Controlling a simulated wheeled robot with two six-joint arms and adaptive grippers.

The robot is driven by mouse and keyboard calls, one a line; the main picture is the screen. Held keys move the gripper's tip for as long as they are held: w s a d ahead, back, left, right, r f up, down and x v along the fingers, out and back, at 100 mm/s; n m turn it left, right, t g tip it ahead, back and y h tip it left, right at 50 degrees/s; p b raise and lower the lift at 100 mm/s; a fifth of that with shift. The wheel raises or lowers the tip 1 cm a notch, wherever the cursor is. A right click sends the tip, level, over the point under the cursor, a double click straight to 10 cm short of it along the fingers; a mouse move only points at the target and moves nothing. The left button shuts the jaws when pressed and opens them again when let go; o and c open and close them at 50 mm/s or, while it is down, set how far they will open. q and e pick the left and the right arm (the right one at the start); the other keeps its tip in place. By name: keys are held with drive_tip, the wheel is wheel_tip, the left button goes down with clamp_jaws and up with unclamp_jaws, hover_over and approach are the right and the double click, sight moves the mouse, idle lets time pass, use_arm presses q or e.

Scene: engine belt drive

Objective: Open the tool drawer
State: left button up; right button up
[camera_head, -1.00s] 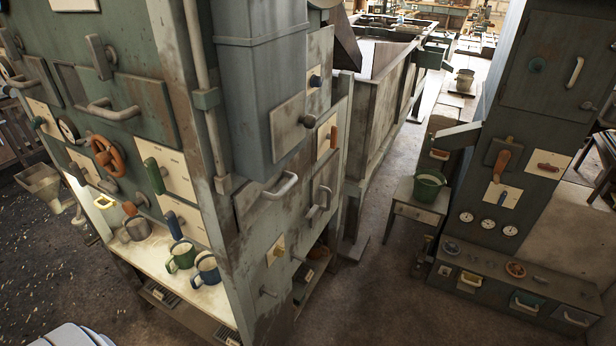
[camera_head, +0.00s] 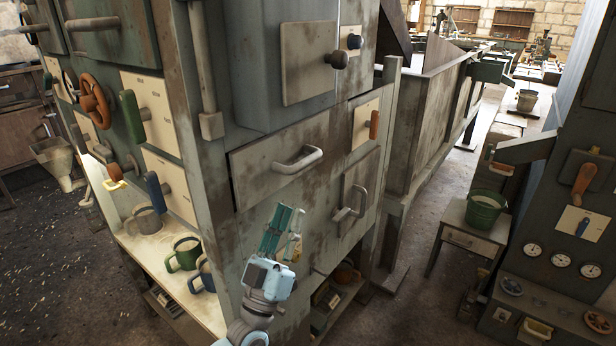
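A worn grey-green drawer front (camera_head: 255,172) with a pale bar handle (camera_head: 297,160) is set in the side of the big cabinet and looks closed. No label marks it as the tool drawer. My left gripper (camera_head: 289,210), with teal fingers and a pale blue body, points up below this handle, apart from it in the picture. Its fingers look spread with nothing between them. The depth gap to the drawer is hard to tell. My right gripper is out of view.
A panel with a bent handle (camera_head: 350,208) and an orange lever (camera_head: 374,124) are to the right. Mugs, including a green mug (camera_head: 183,254), stand on the shelf at left. A green bucket (camera_head: 485,210) stands on a small table.

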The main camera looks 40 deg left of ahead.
sight(306, 163)
use_arm(q)
drive_tip(key=p+x, duration=0.1)
drive_tip(key=x, duration=1.1)
drive_tip(key=shift+s, duration=0.15)
clamp_jaws()
